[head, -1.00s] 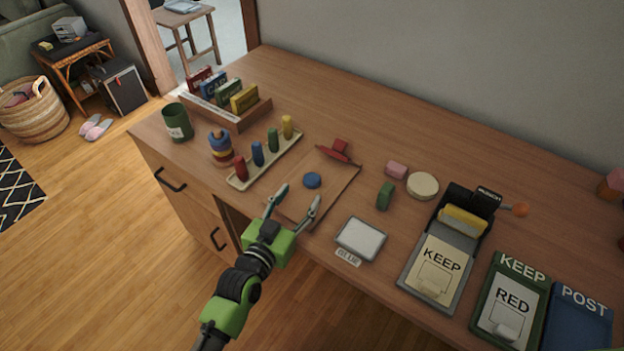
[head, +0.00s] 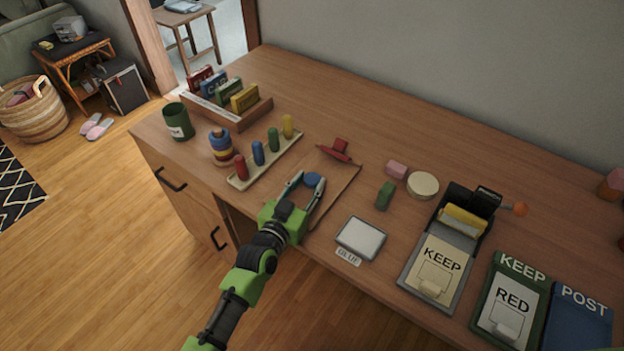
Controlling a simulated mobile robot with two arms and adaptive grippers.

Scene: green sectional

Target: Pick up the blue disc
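The blue disc (head: 313,180) lies on a brown board (head: 338,188) on the desk. My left gripper (head: 308,183) reaches in over the board's near edge. Its two fingers are spread, one on each side of the disc. I cannot tell whether either finger touches it. My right gripper is not in the head view.
A tray of coloured pegs (head: 240,183) and a stack of rings (head: 220,147) stand left of the board. A red stamp-like piece (head: 335,150) lies at its far edge. A glue pad (head: 361,238), green block (head: 384,195) and punch (head: 463,222) are to the right.

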